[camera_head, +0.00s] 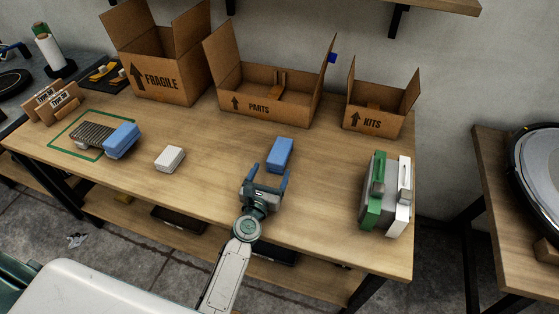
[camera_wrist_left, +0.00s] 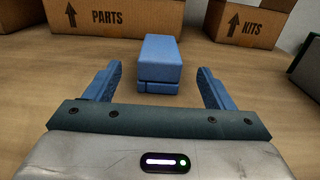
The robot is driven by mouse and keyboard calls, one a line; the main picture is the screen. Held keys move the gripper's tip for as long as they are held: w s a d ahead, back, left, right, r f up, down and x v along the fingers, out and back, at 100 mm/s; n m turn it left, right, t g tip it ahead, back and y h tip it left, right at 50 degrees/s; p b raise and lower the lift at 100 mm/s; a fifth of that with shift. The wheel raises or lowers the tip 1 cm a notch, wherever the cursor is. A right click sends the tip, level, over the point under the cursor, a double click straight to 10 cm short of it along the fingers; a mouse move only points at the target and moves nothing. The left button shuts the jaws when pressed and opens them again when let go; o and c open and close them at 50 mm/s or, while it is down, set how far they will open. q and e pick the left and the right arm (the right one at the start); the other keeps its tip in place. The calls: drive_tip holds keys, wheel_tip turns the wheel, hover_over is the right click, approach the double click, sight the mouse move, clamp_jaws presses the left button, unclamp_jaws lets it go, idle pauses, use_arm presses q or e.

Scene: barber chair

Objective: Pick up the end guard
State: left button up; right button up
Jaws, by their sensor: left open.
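A blue block (camera_head: 280,154) lies on the wooden table, likely the end guard. In the left wrist view the blue block (camera_wrist_left: 160,60) shows a groove across its near face and stands between and just beyond the fingertips. My left gripper (camera_head: 265,178) is open and empty, low over the table on the near side of the block, with its blue fingers pointing at it. The gripper also shows in the left wrist view (camera_wrist_left: 158,76). No contact is visible. A second blue block (camera_head: 121,140) sits at the right end of a slatted grey part (camera_head: 92,134).
A white block (camera_head: 170,158) lies left of the gripper. Cardboard boxes marked FRAGILE (camera_head: 160,82), PARTS (camera_head: 262,105) and KITS (camera_head: 372,121) stand along the back. A green and white upright piece (camera_head: 386,193) stands at the right. Table around the near blue block is clear.

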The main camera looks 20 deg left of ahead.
sight(278, 156)
use_arm(q)
drive_tip(key=w, duration=0.7)
drive_tip(key=shift+w, duration=0.2)
drive_tip(key=c, duration=1)
